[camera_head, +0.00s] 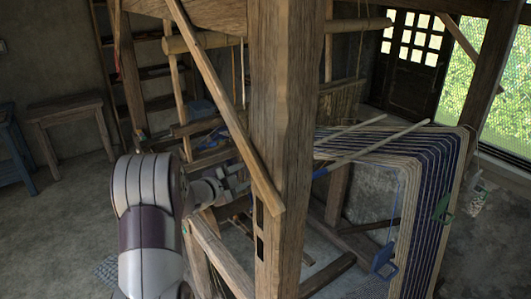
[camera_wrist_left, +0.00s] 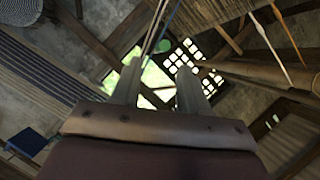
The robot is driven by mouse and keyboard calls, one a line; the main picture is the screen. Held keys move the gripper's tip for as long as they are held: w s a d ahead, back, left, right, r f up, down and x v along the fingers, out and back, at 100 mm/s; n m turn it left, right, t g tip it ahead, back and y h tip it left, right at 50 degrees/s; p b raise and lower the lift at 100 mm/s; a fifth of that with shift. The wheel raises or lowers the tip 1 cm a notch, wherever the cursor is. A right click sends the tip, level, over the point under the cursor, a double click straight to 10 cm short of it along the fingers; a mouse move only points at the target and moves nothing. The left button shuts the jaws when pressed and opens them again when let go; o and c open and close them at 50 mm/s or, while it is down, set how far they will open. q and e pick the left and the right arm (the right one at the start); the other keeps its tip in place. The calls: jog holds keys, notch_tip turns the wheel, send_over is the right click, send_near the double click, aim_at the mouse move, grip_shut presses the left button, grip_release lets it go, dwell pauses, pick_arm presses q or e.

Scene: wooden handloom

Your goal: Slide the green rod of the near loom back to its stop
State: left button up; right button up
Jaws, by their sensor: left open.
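The near loom (camera_head: 284,130) is a dark timber frame with a thick upright post in the middle of the head view. I cannot pick out a green rod with certainty in either view. My left gripper (camera_head: 236,181) reaches in behind a slanted bar, left of the post, partly hidden among the loom's bars. In the left wrist view the two fingers of this gripper (camera_wrist_left: 158,68) stand apart with nothing clearly gripped. Thin pale strands or rods (camera_wrist_left: 157,22) run upward beyond the fingertips. My right gripper is not in view.
Striped warp cloth (camera_head: 430,165) drapes at the right, with two pale sticks (camera_head: 375,147) and a blue hanging piece (camera_head: 383,260). A green piece (camera_head: 442,207) hangs on the cloth. A wooden table (camera_head: 66,106) stands at the left wall. Bare floor lies front left.

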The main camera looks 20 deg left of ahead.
pick_arm(q)
jog(key=shift+m+h, duration=0.4)
jog(key=p+x, duration=0.1)
jog(key=x, duration=0.3)
jog(key=p+x, duration=0.2)
jog(key=x, duration=0.2)
jog(key=r+p+x, duration=0.1)
jog(key=x, duration=0.2)
jog(key=shift+w+d+f+p, duration=0.1)
jog(key=shift+w+p, duration=0.2)
jog(key=shift+w, duration=0.2)
jog(key=shift+w+d+f, duration=0.1)
jog(key=shift+w+f, duration=0.05)
jog(key=shift+w, duration=0.2)
